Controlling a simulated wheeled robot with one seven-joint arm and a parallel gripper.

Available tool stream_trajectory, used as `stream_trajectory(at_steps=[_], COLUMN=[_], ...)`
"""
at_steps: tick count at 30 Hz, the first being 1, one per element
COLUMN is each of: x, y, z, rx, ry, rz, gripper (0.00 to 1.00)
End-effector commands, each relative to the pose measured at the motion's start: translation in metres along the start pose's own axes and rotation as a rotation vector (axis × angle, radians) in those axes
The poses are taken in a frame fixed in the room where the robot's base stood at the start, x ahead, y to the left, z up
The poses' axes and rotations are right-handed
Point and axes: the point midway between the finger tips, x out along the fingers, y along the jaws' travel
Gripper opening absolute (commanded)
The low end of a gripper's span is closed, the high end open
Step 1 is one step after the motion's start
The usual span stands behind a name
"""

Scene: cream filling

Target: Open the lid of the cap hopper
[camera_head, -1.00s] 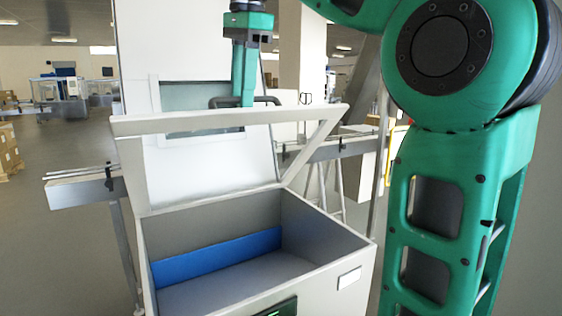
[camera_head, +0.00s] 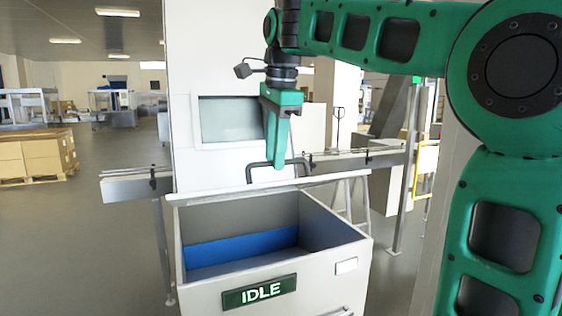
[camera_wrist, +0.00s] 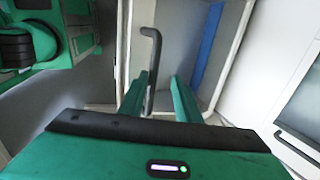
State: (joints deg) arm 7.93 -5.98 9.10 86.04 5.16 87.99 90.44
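The cap hopper (camera_head: 330,285) is a pale grey open-topped bin with a blue strip (camera_head: 240,247) inside. Its lid (camera_head: 210,197) is raised off the opening and shows almost edge-on along the back, so its exact angle is hard to read. The lid's dark bar handle (camera_head: 250,170) stands at this edge. My green gripper (camera_head: 279,165) points down at the handle. In the wrist view the fingers (camera_wrist: 160,85) are apart, with the handle (camera_wrist: 152,60) between them, close to the left finger. Whether it touches that finger is unclear. The hopper's inside is visible in both views.
A white machine cabinet with a window (camera_head: 230,120) stands close behind the hopper. Conveyor rails (camera_head: 125,185) reach out on both sides. A green IDLE display (camera_head: 260,292) is on the hopper front. Boxes on a pallet (camera_head: 35,155) are far left, with open floor between.

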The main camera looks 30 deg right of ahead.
Motion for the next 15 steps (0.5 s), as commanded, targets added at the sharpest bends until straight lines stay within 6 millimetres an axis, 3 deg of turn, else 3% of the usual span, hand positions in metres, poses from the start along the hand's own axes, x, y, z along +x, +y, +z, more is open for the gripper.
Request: stream_trajectory(at_steps=[13, 14, 15], x=[0.008, -0.004, -0.005], y=[-0.001, 0.013, 0.014], z=[-0.004, -0.009, -0.008], rx=[0.007, 0.009, 0.009], ry=[0.002, 0.001, 0.001], rz=[-0.002, -0.014, -0.016], gripper=[0.29, 0.29, 0.29])
